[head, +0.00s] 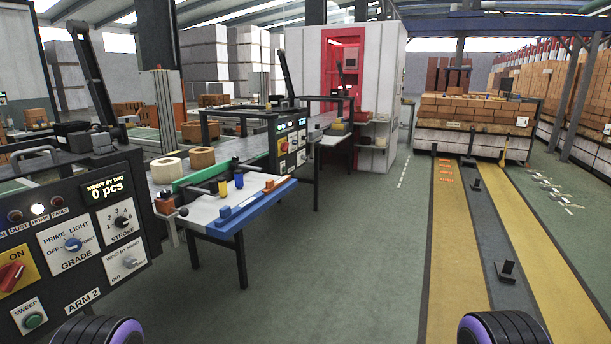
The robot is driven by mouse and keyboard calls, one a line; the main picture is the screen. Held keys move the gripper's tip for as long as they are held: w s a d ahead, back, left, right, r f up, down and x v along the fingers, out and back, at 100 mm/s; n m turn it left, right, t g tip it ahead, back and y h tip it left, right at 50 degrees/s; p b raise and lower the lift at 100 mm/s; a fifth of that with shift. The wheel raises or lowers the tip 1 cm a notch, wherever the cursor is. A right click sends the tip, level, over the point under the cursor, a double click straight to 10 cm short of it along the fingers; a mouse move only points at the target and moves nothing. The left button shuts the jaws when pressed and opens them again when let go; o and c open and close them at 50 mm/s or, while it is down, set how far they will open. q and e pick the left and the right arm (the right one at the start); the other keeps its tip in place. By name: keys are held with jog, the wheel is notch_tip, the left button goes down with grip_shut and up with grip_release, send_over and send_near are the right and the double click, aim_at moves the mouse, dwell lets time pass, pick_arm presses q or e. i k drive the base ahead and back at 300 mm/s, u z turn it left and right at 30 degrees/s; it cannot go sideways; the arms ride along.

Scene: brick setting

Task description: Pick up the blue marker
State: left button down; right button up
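A small white table (205,208) with a blue front edge stands left of centre, some distance ahead of me. On it a small blue upright piece (239,180) stands near the middle, right of a yellow one (222,188). A low blue block (225,212) sits closer, at the front edge. Both blue things are small, and I cannot tell for sure which is the marker. Neither of my grippers is in view; only dark rounded parts with purple rings, which look like my own arms, show at the bottom edge.
A black control panel (75,240) fills the near left. An orange block (269,186) sits on the table's right edge, and a green rail (222,170) runs behind. Open green floor (330,260) lies right of the table. Stacked bricks (475,110) stand at the back right.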

aim_at(238, 174)
jog(key=z, duration=0.5)
jog(key=i, duration=2.25)
jog(key=u, duration=1.05)
jog(key=i, duration=0.75)
jog(key=u, duration=0.95)
